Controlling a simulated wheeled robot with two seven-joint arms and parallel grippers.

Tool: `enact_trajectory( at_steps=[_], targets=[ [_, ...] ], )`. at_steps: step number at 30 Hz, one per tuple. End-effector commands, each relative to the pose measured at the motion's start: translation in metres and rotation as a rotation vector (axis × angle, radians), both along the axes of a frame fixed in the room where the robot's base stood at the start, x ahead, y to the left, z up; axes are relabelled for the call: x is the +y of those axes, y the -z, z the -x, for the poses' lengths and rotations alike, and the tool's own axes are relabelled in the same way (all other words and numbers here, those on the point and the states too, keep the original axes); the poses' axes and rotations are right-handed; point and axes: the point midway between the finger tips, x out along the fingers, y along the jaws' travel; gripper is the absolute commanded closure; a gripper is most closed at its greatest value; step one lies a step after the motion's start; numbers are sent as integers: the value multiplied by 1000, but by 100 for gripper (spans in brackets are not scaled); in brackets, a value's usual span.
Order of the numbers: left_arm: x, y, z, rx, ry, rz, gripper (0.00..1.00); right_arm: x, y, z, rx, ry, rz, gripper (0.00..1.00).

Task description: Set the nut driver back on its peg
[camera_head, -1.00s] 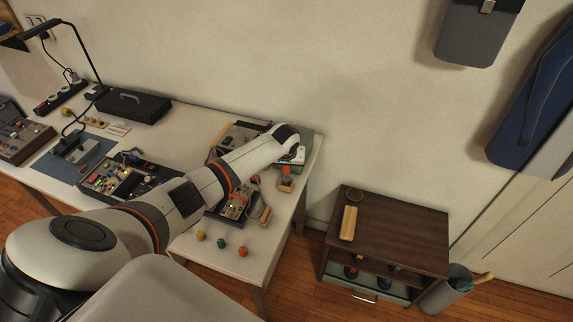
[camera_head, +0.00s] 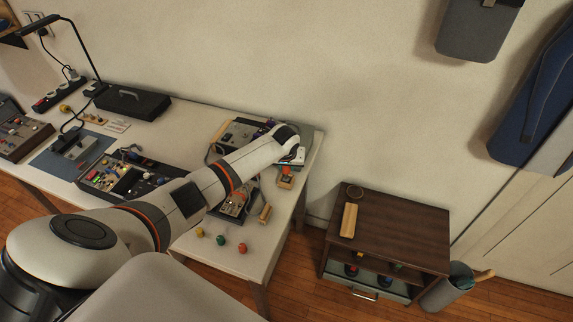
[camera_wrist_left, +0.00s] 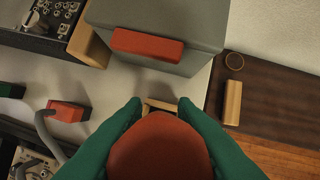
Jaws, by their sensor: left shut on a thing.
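The nut driver shows as a red-orange rounded handle (camera_wrist_left: 160,150) in the left wrist view, seen end-on. My left gripper (camera_wrist_left: 160,108) has its two green fingers shut on this handle. In the head view the orange handle (camera_head: 286,169) is small below my left wrist, at the table's right end. A small wooden holder (camera_head: 285,183) sits directly under it, and its edge shows past the handle in the wrist view (camera_wrist_left: 151,104). The handle hides the shaft and the peg, so I cannot tell whether they touch. My right gripper is not in view.
A grey box with a red handle (camera_wrist_left: 148,46) stands just beyond the holder. The table's right edge is close by, with a dark wooden cabinet (camera_head: 400,225) past it. Yellow, green and red knobs (camera_head: 221,240) stand at the table's front.

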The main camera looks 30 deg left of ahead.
Motion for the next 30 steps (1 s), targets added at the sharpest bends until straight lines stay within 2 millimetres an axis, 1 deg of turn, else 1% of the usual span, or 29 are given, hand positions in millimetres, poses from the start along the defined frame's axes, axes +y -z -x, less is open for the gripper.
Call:
enact_trajectory(
  at_steps=[1, 2, 6, 15, 19, 23, 30],
  targets=[
    [0, 2, 0, 0, 0, 0, 93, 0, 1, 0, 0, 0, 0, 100],
    [0, 1, 0, 0, 0, 0, 73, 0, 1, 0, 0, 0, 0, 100],
    [0, 1, 0, 0, 0, 0, 50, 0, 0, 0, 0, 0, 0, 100],
    [0, 0, 0, 0, 0, 0, 49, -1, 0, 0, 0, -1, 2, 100],
    [-1, -7, 2, -2, 2, 1, 49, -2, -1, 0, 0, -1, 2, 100],
    [-4, -23, 8, -2, 1, 0, 49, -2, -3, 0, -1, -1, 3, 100],
    [-13, -66, 23, -4, 2, 1, 49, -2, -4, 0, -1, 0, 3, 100]
  ],
)
